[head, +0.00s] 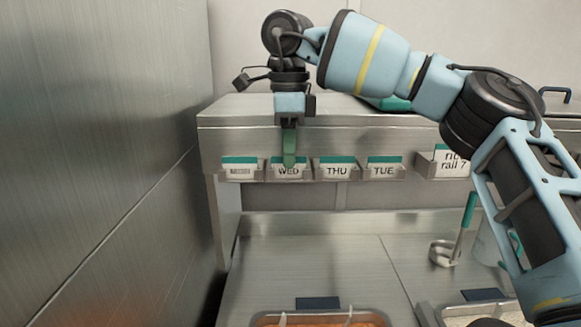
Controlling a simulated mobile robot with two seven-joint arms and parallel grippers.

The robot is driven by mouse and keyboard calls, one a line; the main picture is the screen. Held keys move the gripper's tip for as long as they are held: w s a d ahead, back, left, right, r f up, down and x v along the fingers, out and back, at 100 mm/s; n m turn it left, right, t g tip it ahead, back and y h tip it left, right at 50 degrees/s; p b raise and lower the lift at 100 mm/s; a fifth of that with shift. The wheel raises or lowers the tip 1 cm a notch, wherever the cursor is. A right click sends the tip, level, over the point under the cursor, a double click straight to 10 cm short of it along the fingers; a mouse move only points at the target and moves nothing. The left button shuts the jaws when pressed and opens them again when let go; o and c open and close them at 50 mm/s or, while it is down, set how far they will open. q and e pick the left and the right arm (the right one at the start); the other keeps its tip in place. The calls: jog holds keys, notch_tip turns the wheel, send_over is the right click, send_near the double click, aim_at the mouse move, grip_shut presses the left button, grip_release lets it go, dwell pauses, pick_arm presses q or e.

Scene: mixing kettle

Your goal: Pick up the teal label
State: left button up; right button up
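Several white cards with teal top bands stand in small metal holders along the front of the steel shelf. From left to right they are a card with small unreadable print (239,169), a WED card (278,170), a THU card (336,169) and a TUE card (384,169). I cannot tell which one is the teal label. My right gripper (289,161) points down, its green fingers in front of the WED card and covering part of it. The fingers overlap in this view, so their gap and any contact are hidden. My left gripper is out of view.
The steel shelf (240,108) has a wider "rail 7" label (452,162) at right. Below are a steel counter (310,255), a teal-handled ladle (446,252) and a pan of orange food (320,319). A metal wall (110,150) closes the left side.

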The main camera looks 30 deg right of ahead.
grip_shut()
dwell(0.5)
jog(key=shift+w+a+r+b, duration=0.1)
jog(key=shift+r+b, duration=0.2)
jog(key=shift+r, duration=1.4)
jog(key=s+a+r, duration=0.1)
jog(key=s+a, duration=0.9)
jog(key=s, duration=0.2)
jog(key=shift+s+r, duration=0.25)
jog(key=shift+s, duration=0.05)
